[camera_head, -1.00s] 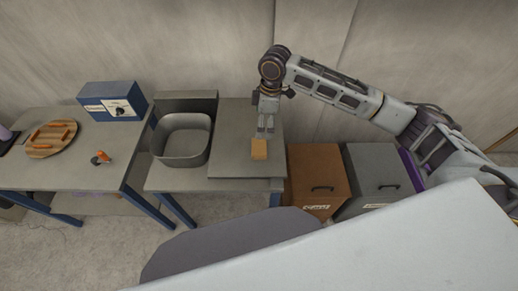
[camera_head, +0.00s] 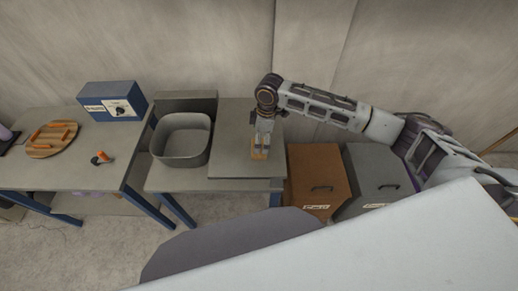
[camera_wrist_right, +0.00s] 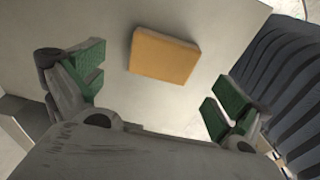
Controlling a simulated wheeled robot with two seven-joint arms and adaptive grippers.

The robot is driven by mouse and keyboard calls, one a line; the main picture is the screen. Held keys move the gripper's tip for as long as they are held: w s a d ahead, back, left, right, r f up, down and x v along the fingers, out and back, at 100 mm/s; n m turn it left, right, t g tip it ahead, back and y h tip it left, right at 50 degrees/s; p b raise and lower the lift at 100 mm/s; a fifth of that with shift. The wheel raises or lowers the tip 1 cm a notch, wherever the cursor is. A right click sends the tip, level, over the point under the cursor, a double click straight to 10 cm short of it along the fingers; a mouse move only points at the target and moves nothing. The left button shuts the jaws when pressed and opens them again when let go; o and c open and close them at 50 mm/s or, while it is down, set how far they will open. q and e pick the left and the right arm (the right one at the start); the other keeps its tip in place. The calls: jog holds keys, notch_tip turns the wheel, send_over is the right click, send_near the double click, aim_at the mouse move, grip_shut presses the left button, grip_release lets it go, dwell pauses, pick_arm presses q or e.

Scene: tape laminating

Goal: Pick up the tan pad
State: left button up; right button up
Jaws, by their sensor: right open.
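The tan pad (camera_wrist_right: 164,56) lies flat on the grey board in the right wrist view, seen beyond and between my open green-padded fingers. In the head view the tan pad (camera_head: 259,155) is mostly covered by my right gripper (camera_head: 261,148), which points down over it. In the right wrist view my right gripper (camera_wrist_right: 158,88) is open, with nothing between its fingers. The pad appears apart from both fingers. My left gripper is not in view.
The grey board (camera_head: 235,115) sits on the bench, right of a grey metal bin (camera_head: 182,158). A brown box (camera_head: 318,170) and a grey box (camera_head: 376,165) stand right of it. A blue box (camera_head: 113,101) and round wooden board (camera_head: 42,149) are on the left table.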

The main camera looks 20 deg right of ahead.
aim_at(260, 156)
jog(key=shift+s+a+f, duration=0.1)
jog(key=shift+f, duration=1.2)
jog(key=shift+a+f, duration=0.1)
jog(key=shift+f, duration=1.2)
jog(key=c, duration=0.9)
